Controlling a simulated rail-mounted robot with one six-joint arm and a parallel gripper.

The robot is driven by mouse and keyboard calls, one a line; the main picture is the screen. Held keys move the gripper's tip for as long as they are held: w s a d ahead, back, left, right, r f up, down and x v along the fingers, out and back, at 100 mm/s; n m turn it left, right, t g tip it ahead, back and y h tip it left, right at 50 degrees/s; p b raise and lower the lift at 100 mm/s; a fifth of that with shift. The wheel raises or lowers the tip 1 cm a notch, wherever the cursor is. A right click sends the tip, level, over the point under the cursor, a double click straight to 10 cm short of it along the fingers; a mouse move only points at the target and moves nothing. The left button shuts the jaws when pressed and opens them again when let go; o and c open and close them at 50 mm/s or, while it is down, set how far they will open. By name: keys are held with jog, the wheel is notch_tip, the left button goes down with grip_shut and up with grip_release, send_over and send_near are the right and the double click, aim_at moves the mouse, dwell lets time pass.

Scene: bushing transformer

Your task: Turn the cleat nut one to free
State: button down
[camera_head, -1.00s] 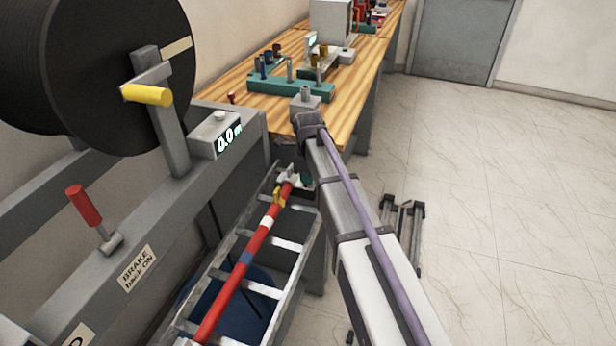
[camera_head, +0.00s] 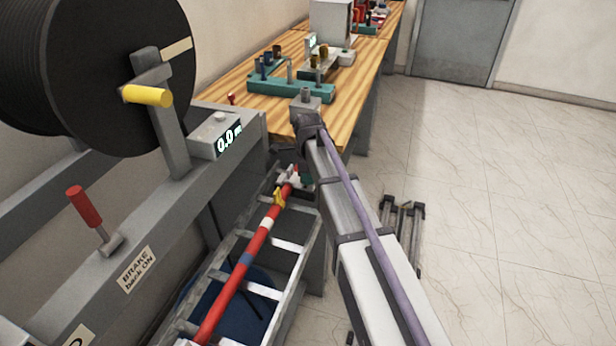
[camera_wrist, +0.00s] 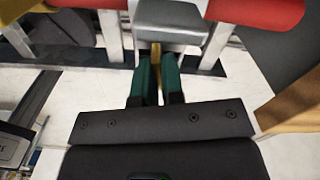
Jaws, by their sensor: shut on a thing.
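My gripper (camera_wrist: 157,82) has its two green fingers shut on a narrow brass-coloured piece, seemingly the cleat nut (camera_wrist: 156,58). The piece sits at the edge of a grey cleat (camera_wrist: 168,22). The cleat lies across a red cable (camera_wrist: 262,10). The fingers hide most of the nut, so I cannot tell how far it is turned. In the head view, my gripper (camera_head: 304,177) is small beside the pale cleat (camera_head: 289,178) at the upper end of the red cable (camera_head: 245,262). My arm partly covers that spot.
The cable runs along a grey ladder tray (camera_head: 290,262). A yellow clip (camera_head: 279,198) is on the cable just below the cleat. A cable drum stand with a red brake lever (camera_head: 84,206) is on the left. A wooden bench (camera_head: 345,100) stands behind. The floor at right is mostly clear.

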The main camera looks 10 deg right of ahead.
jog(key=n, duration=0.7)
jog(key=shift+w, duration=0.1)
jog(key=n, duration=0.4)
jog(key=shift+w+a+n, duration=0.1)
jog(key=shift+n, duration=1.7)
jog(key=c, duration=1.2)
grip_release()
jog(key=shift+c, duration=0.2)
